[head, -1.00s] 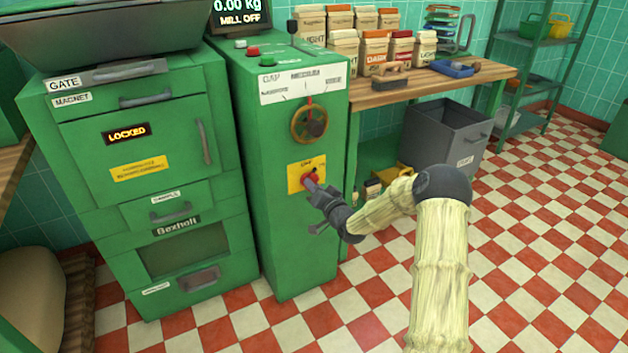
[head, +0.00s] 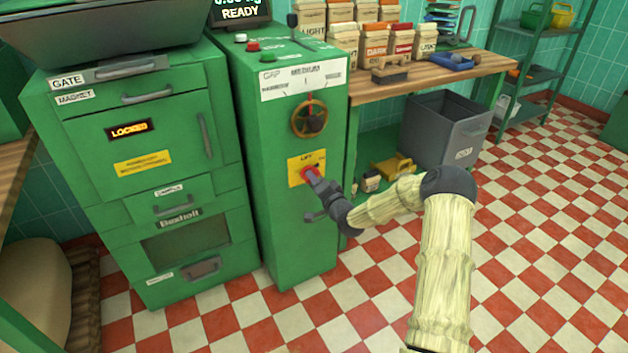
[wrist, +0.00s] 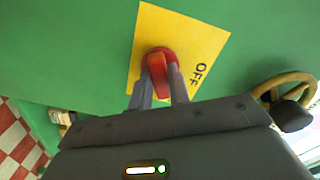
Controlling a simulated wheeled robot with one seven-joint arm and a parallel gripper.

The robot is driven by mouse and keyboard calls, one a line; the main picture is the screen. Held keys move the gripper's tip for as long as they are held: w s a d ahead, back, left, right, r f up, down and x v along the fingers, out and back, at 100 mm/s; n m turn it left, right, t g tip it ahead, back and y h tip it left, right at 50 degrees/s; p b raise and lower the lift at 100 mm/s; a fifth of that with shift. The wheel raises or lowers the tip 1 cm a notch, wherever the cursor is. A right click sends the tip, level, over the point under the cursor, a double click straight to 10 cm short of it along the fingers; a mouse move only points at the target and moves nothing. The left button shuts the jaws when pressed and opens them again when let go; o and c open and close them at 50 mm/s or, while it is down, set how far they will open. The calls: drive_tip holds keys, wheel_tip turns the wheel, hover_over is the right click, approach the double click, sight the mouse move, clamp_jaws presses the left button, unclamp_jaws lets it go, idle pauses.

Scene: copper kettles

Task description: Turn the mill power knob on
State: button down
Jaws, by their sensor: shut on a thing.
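The red mill power knob (head: 310,174) sits on a yellow plate (head: 294,179) on the front of the green mill cabinet (head: 293,231). My gripper (head: 314,178) reaches it from the right. In the wrist view the two fingers of my gripper (wrist: 160,92) are shut on the red knob (wrist: 157,62), one on each side. The word OFF shows on the yellow plate (wrist: 208,42) there; other lettering is hidden or blurred. The display (head: 240,10) on top of the cabinet reads READY.
A green machine with drawers (head: 170,180) adjoins on the left. A grey bin (head: 446,130) stands under the wooden bench (head: 480,77) at right. Checkered floor is open at right.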

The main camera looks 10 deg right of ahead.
drive_tip(key=c, duration=1.3)
unclamp_jaws()
drive_tip(key=p+v, duration=0.4)
drive_tip(key=v, duration=1.3)
drive_tip(key=shift+s, duration=0.2)
